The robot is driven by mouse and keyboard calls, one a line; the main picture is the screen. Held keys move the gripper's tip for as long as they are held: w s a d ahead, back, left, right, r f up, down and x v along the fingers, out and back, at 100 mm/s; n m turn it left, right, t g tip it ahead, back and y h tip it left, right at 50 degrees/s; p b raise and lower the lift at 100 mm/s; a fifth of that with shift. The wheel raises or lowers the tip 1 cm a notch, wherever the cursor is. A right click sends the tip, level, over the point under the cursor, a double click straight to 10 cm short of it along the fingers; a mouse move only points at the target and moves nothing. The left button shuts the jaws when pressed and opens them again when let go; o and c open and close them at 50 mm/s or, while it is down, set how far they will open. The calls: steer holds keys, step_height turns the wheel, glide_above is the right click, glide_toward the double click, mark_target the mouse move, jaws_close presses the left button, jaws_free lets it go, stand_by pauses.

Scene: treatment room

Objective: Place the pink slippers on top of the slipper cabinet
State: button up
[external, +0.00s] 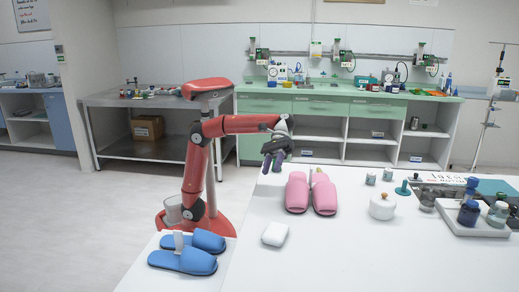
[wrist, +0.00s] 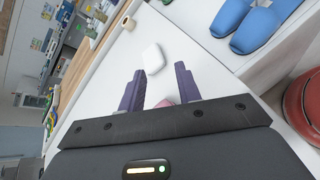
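Two pink slippers lie side by side on the white table, the left one (external: 297,192) and the right one (external: 323,195), toes toward the camera. My gripper (external: 271,166) hangs just left of and behind them, its dark fingers pointing down. In the wrist view the gripper (wrist: 159,86) has its two purple fingers wide apart. A small bit of pink (wrist: 164,103) shows between them near the palm; the rest is hidden by the gripper. A low white surface, seemingly the slipper cabinet (external: 160,283), stands at the front left. Blue slippers (external: 184,261) lie on it.
A white rounded block (external: 274,233) lies in front of the pink slippers; it shows in the wrist view (wrist: 153,58). A white lidded pot (external: 382,206) and a tray of bottles (external: 470,222) stand to the right. The table's front middle is clear.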

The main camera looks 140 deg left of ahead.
mark_target(324, 193)
steer(key=a+n+t+h, duration=0.2)
steer(key=a+n+t, duration=0.5)
steer(key=a, duration=1.1)
steer(key=shift+n+g, duration=0.6)
steer(key=shift+n, duration=0.1)
steer(key=f, duration=0.4)
steer(key=shift+w+d+f, duration=0.2)
steer(key=shift+d+f, duration=0.05)
steer(key=shift+w+d+f, duration=0.15)
steer(key=shift+f, duration=0.05)
steer(key=x, duration=0.7)
steer(key=shift+w+r, duration=0.2)
steer(key=shift+w, duration=0.1)
jaws_close()
